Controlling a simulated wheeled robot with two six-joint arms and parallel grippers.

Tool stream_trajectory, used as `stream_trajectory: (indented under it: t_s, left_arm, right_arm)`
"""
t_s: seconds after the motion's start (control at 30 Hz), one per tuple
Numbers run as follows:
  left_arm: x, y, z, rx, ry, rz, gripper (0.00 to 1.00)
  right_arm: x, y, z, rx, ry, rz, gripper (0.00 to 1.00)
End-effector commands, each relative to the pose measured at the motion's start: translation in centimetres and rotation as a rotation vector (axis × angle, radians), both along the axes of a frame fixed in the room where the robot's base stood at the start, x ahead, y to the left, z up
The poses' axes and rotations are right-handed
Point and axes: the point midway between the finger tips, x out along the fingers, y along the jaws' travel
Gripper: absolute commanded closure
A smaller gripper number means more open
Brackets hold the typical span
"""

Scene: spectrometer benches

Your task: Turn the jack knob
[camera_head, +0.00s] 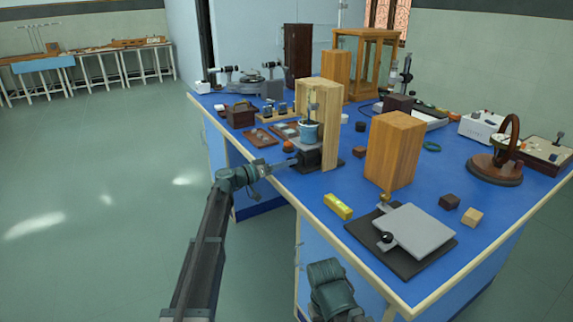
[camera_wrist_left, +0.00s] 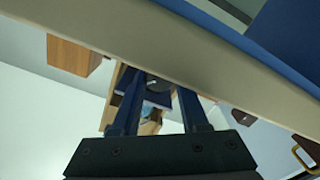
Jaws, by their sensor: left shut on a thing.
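A small lab jack (camera_head: 308,160) with a grey top and dark base stands near the left edge of the blue bench, carrying a blue vessel (camera_head: 308,132). My left gripper (camera_head: 290,162) reaches in from the left at the jack's side, low by its base. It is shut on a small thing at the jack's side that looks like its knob. In the left wrist view, a dark roundish knob (camera_wrist_left: 157,84) shows between the two fingers. The fingers hide part of it. My right gripper is out of view; only part of my right arm shows at the bottom.
A tall wooden block (camera_head: 395,150) and a wooden stand (camera_head: 330,125) stand close by. A flat grey plate on a dark base (camera_head: 418,232), with a black knob, lies at the front. A yellow level (camera_head: 338,206) lies near the edge. The floor at left is clear.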

Motion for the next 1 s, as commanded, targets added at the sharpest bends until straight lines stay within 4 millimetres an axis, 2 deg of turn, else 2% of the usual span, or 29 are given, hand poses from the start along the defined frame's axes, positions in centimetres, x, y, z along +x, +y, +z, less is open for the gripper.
stream_trajectory:
  t_s: [0.37,0.4,0.57,0.87,1.0]
  left_arm:
    - [0.0,0.1,0.0,-0.002,0.004,0.001,1.00]
    - [0.0,0.1,0.0,-0.002,0.004,0.001,0.54]
    - [0.0,0.1,0.0,-0.002,0.004,0.001,0.26]
    - [-0.1,0.1,0.0,-0.002,0.004,0.001,0.26]
    - [-0.9,1.1,0.0,-0.002,0.003,0.002,0.26]
  right_arm:
    - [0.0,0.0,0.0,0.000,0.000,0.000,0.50]
    - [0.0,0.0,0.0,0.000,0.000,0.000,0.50]
    - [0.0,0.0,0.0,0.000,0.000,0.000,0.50]
    - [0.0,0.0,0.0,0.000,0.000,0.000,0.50]
    - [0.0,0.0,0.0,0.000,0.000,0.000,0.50]
